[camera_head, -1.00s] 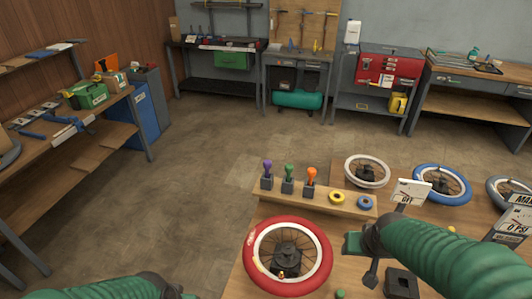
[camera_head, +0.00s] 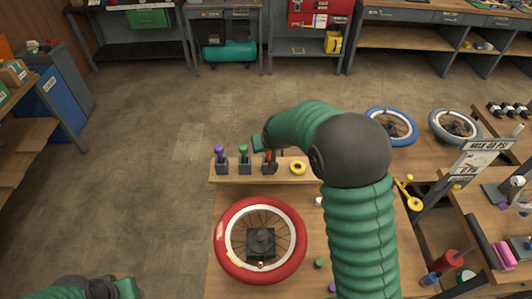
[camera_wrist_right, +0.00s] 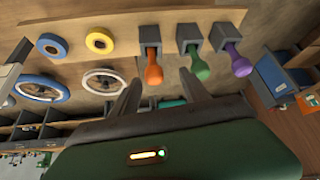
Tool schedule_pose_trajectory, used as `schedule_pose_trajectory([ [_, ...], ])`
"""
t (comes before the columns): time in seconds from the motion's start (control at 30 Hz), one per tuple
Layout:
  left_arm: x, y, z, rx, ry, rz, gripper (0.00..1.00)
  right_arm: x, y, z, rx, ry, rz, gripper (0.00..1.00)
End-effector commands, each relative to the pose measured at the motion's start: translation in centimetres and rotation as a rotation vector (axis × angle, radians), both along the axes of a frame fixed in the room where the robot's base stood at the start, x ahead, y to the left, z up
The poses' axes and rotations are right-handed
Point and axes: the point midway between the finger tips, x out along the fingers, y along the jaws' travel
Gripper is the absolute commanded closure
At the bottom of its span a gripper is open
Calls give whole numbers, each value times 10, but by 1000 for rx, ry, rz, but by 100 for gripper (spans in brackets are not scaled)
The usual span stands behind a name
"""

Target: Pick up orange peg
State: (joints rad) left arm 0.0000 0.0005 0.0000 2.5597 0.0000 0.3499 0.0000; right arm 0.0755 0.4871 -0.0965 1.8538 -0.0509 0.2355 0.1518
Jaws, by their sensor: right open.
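The orange peg (camera_head: 267,157) stands in its dark holder on the wooden shelf, right of the green peg (camera_head: 243,151) and the purple peg (camera_head: 220,150). My right gripper (camera_head: 268,148) is at the orange peg in the head view, partly covering it. In the right wrist view the orange peg (camera_wrist_right: 154,72) lies between the open fingers of my right gripper (camera_wrist_right: 158,82), seemingly untouched. The green peg (camera_wrist_right: 200,68) is near the finger on the right, and the purple peg (camera_wrist_right: 240,65) is farther right. My left gripper (camera_head: 115,289) is at the bottom left, its fingers unclear.
A yellow ring (camera_head: 298,167) sits on the shelf (camera_head: 235,179) just right of the orange peg; a blue ring (camera_wrist_right: 52,45) is beyond it. A red-tyred wheel (camera_head: 225,238) lies in front of the shelf. Open floor is to the left.

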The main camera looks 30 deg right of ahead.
Motion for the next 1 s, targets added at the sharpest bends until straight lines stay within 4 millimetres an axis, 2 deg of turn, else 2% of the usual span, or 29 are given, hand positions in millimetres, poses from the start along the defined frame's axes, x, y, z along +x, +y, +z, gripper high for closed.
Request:
schedule_pose_trajectory([
  [0.17,0,0,9,0,0,0,64,11,-9,-11,1,0,-3,46],
  [0.27,0,0,17,0,0,0,64,24,-17,-23,1,0,-3,46],
  [0.4,0,0,17,0,0,0,64,34,-18,-41,0,1,0,46],
  [0.6,0,0,16,0,0,0,64,35,-18,-42,-1,-2,0,46],
  [1.0,0,0,16,0,0,0,64,35,-18,-42,-1,-2,0,97],
])
